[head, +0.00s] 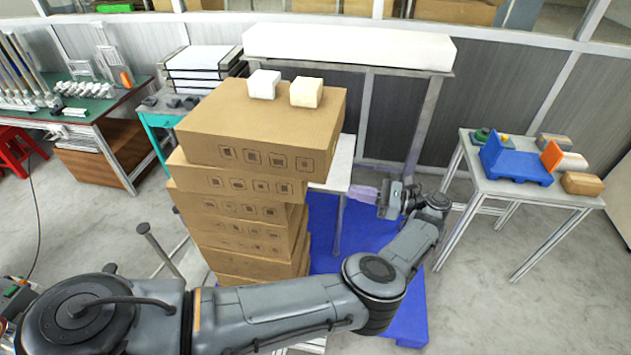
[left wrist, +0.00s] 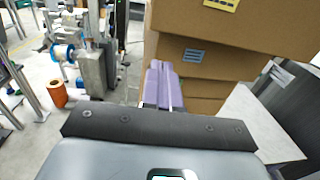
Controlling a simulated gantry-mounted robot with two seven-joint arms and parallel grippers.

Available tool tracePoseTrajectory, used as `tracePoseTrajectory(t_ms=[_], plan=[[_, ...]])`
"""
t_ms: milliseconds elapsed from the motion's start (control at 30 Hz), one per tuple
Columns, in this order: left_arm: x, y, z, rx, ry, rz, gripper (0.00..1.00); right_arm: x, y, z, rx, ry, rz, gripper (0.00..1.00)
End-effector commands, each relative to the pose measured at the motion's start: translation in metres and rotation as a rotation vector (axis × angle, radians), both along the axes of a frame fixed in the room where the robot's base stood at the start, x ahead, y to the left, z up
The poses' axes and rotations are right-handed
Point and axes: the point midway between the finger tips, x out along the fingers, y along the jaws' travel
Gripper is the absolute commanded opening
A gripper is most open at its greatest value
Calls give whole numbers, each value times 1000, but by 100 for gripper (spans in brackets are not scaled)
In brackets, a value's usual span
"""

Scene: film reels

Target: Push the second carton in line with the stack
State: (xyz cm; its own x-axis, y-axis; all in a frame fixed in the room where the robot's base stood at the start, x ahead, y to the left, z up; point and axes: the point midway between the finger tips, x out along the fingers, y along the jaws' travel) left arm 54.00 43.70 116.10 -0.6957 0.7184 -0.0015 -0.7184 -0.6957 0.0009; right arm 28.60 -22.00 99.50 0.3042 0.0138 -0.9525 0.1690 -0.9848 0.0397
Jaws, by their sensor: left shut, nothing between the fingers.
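A stack of brown cartons stands left of centre in the head view. The second carton (head: 238,183) from the top lies under the large top carton (head: 250,140) and juts a little to the left of it. The lower cartons (head: 240,228) make a column below. My left arm reaches across the front, and its gripper (head: 352,192) is right of the stack, shut and empty, purple fingers toward the cartons. In the left wrist view the shut fingers (left wrist: 160,68) show before the cartons' side; contact cannot be told there. My right gripper is out of view.
Two white blocks (head: 264,84) (head: 306,92) sit on the top carton. A blue pallet (head: 410,310) lies under the stack. A white table (head: 480,190) with a blue holder stands right, a green workbench (head: 115,104) left. Grey floor is open at the right.

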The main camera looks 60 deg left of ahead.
Motion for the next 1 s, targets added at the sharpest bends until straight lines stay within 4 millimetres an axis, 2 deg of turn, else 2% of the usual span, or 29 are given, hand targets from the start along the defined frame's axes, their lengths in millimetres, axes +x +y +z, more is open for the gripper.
tracePoseTrajectory(t_ms=[33,100,500,700,1000], plan=[[-7,6,7,1,2,4,0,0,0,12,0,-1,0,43],[-16,15,7,1,2,4,0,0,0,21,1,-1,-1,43],[-65,66,5,1,3,3,0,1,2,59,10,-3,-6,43],[-77,80,3,1,1,0,0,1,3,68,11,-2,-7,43],[-82,85,0,1,0,-1,0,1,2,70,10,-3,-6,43]])
